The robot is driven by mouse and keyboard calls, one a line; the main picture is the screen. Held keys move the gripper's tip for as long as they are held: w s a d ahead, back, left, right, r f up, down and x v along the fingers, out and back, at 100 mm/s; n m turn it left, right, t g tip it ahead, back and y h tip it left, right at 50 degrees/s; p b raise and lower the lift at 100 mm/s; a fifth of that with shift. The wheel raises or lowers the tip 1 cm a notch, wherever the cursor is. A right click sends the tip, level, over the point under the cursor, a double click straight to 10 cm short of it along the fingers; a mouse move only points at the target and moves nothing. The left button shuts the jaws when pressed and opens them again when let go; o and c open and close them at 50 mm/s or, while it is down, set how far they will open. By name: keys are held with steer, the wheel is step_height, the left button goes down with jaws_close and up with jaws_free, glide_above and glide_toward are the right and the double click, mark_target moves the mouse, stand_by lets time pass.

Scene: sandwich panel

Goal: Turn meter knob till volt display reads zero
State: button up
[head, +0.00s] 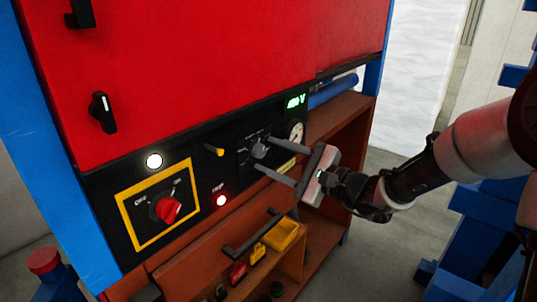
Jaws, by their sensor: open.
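The volt display (295,102) glows green at the upper right of the black panel. Its digits are small; it seems to show a non-zero number followed by V. The grey meter knob (258,150) sits on the panel below and left of the display. My gripper (258,155) is open, its two fingers reaching toward the panel from the right. The upper fingertip is by the knob, and the lower fingertip is below it. I cannot tell whether a finger touches the knob. The fingers partly hide the knob's surroundings.
A yellow lever (214,149) and a round gauge (296,132) flank the knob. Below, an open drawer (215,264) holds several items.

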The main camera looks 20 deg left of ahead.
steer(key=shift+x, duration=0.75)
steer(key=c, duration=1)
steer(key=shift+c, duration=0.2)
steer(key=shift+m+p, duration=0.3)
steer(key=shift+m, duration=0.1)
steer(key=m+p, duration=0.2)
steer(key=m, duration=0.1)
steer(key=shift+r+m, duration=0.15)
steer(key=shift+m, duration=0.25)
steer(key=shift+m+p, duration=1.8)
steer(key=shift+m, duration=0.3)
